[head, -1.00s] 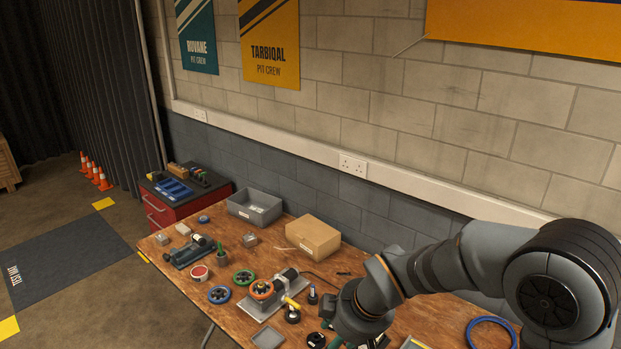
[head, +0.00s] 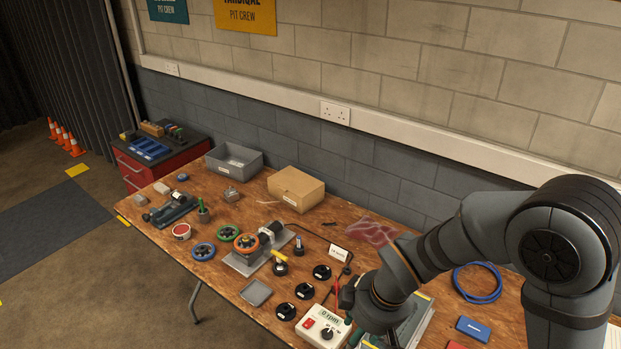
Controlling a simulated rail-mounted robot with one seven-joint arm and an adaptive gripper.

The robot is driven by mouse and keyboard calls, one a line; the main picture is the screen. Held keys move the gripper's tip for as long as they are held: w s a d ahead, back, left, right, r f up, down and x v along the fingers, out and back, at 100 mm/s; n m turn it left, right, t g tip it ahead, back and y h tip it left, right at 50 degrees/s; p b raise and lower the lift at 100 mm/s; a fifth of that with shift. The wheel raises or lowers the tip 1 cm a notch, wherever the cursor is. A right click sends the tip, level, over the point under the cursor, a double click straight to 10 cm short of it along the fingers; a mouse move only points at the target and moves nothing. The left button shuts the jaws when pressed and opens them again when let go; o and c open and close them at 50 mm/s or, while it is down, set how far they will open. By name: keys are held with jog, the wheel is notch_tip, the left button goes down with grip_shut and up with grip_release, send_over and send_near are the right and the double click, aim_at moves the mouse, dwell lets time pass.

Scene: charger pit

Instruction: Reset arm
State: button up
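My arm (head: 470,235) reaches in from the right in the head view, bent over the right part of the wooden workbench (head: 215,262). Its wrist (head: 385,297) hangs low above the bench, beside the white control box. My gripper's fingers are hidden or too unclear against the wrist and the things below, so I cannot tell whether they are open or shut. No held object can be made out.
Near the wrist are a white control box (head: 314,318) reading 0 rpm, black discs (head: 304,291), and a grey tray (head: 256,293). A wheel rig (head: 250,250), cardboard box (head: 296,187), grey bin (head: 234,160), blue cable coil (head: 477,283) and blue box (head: 473,328) surround them.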

jog(key=shift+w+d+f+m, duration=0.2)
jog(key=shift+d+f+m, duration=0.05)
jog(key=shift+m, duration=0.05)
dwell(0.5)
jog(key=shift+d, duration=0.1)
